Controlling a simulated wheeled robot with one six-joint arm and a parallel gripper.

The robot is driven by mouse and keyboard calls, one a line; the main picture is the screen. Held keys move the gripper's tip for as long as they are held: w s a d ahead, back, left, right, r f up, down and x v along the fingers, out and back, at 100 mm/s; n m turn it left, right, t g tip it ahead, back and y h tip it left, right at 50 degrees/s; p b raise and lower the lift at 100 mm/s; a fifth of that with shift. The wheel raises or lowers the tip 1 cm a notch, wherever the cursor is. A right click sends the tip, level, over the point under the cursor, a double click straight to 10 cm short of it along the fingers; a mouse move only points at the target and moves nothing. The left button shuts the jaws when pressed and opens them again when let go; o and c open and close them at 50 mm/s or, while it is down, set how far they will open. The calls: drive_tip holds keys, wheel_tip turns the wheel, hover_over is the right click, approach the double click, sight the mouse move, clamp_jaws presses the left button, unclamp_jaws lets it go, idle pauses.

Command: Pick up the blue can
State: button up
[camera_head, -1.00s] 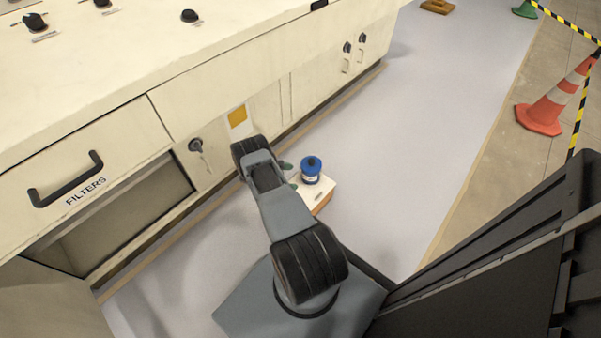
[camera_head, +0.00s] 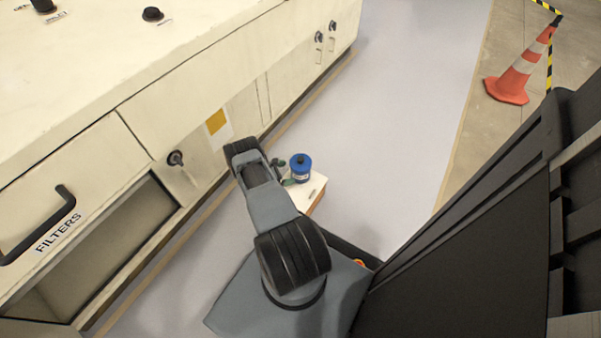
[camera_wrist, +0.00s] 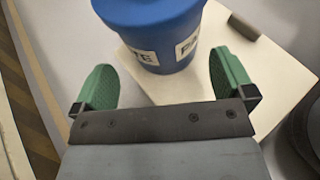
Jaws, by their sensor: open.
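The blue can (camera_head: 301,166) stands upright on a small white-topped box (camera_head: 310,193) beside the cabinet. In the wrist view the can (camera_wrist: 150,25) is large at the top, with white labels on its side. My gripper (camera_wrist: 160,88) is open, its green fingers spread on the left and right below the can's body. The can stands just beyond or between the fingertips; I cannot tell exactly how deep. In the head view my gripper (camera_head: 283,172) is mostly hidden by my arm, just left of the can.
A long cream cabinet (camera_head: 150,100) runs along the left, with an open compartment (camera_head: 100,245) under the filters drawer (camera_head: 60,210). A small dark block (camera_wrist: 243,27) lies on the white top. An orange cone (camera_head: 520,70) stands at the right. The grey floor (camera_head: 400,130) beyond the box is clear.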

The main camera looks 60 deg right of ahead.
sight(299, 178)
drive_tip(key=shift+b+x, duration=0.85)
drive_tip(key=shift+x, duration=1.9)
drive_tip(key=shift+s+r, duration=0.1)
drive_tip(key=shift+c, duration=0.2)
drive_tip(key=c, duration=0.7)
drive_tip(key=shift+o, duration=0.2)
